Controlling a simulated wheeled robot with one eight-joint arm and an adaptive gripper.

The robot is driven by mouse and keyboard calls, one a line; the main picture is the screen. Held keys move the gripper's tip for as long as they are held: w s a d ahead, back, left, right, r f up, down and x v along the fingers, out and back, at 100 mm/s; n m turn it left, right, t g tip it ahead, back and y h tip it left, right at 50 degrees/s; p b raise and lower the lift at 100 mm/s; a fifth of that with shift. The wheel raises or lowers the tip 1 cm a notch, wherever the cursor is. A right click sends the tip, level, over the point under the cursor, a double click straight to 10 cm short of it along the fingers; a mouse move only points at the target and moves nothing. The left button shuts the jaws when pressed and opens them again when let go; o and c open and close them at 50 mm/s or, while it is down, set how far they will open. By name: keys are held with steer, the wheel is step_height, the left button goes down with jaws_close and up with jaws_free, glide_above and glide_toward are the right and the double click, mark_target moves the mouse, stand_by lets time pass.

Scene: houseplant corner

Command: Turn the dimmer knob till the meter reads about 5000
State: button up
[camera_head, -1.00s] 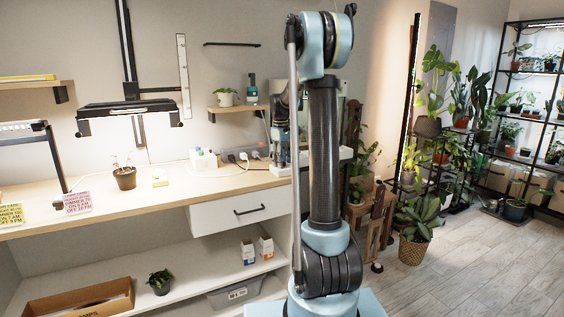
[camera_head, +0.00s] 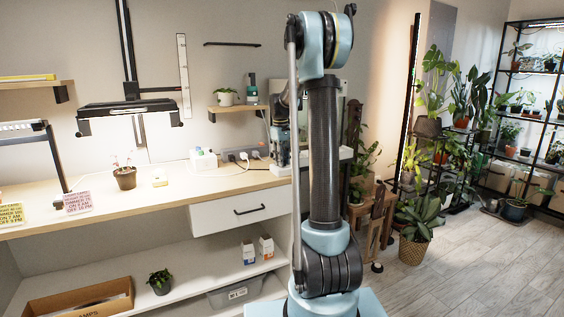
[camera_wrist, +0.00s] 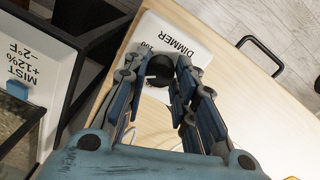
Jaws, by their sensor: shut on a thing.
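The dimmer is a white box (camera_wrist: 190,42) labelled DIMMER on the wooden bench, with a round black knob (camera_wrist: 160,68) on top. My gripper (camera_wrist: 160,78) points down over it in the wrist view, with its fingers on either side of the knob and shut on it. Part of the dial scale is hidden by the fingers. In the head view, my arm blocks the dimmer. A small pale yellow device (camera_head: 160,180) lies on the bench beside a potted seedling (camera_head: 125,176); I cannot tell whether it is the meter, and no reading is legible.
A grow lamp (camera_head: 128,108) hangs over the bench. A white timer box (camera_head: 204,160) and a power strip (camera_head: 240,155) with cables stand near the wall. A dark-framed case with a MIST label (camera_wrist: 25,70) stands close beside the dimmer. A drawer handle (camera_wrist: 262,52) shows beyond the bench edge.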

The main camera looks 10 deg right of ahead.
steer(key=o, duration=1.1)
steer(key=shift+c, duration=0.2)
step_height(320, 180, up, 12)
steer(key=shift+a, duration=0.2)
steer(key=shift+s, duration=0.1)
